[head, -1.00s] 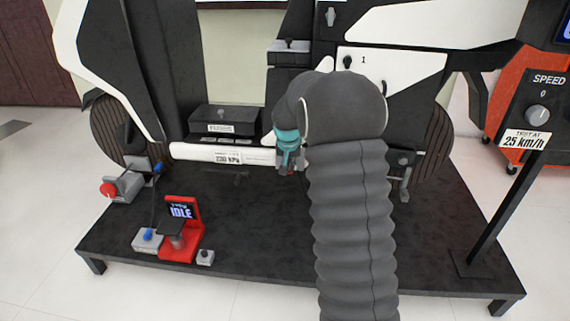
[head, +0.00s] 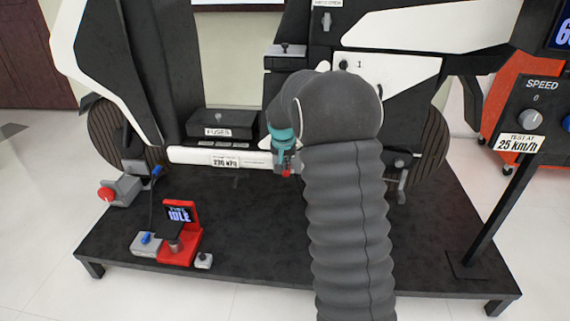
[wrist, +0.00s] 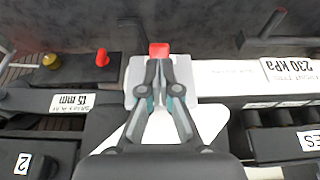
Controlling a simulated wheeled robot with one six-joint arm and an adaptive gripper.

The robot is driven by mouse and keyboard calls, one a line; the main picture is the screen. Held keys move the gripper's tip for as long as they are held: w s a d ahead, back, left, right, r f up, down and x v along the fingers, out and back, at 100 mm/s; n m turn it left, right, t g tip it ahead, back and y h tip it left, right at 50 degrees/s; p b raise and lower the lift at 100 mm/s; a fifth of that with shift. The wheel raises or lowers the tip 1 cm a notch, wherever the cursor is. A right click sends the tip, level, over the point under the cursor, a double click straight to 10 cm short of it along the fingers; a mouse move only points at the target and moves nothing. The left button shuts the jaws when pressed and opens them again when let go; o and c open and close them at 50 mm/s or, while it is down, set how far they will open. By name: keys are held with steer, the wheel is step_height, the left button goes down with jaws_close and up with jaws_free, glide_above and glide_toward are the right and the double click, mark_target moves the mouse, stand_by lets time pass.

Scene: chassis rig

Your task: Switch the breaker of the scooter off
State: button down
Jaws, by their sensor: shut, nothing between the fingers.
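The scooter (head: 392,75) is white and black and stands on the dark rig platform. A small grey box with a red tip (wrist: 159,49), likely the breaker and its lever, sits at the white sill bar in the wrist view. Its red part shows small in the head view (head: 286,173). My gripper (wrist: 158,64) is shut and empty over this box, with its fingertips close to the red tip. I cannot tell whether they touch. In the head view my gripper (head: 285,160) is at the bar's right end, and my arm hides much behind it.
A fuse box (head: 222,122) stands behind the bar. A red stand with an IDLE display (head: 181,214) and a red knob (head: 106,194) are at left. A speed panel (head: 527,115) stands at right.

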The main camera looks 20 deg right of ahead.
steer(key=s+a+r+p, duration=0.1)
steer(key=s+a+r, duration=0.4)
steer(key=s, duration=0.5)
step_height(320, 180, up, 2)
steer(key=shift+p, duration=0.35)
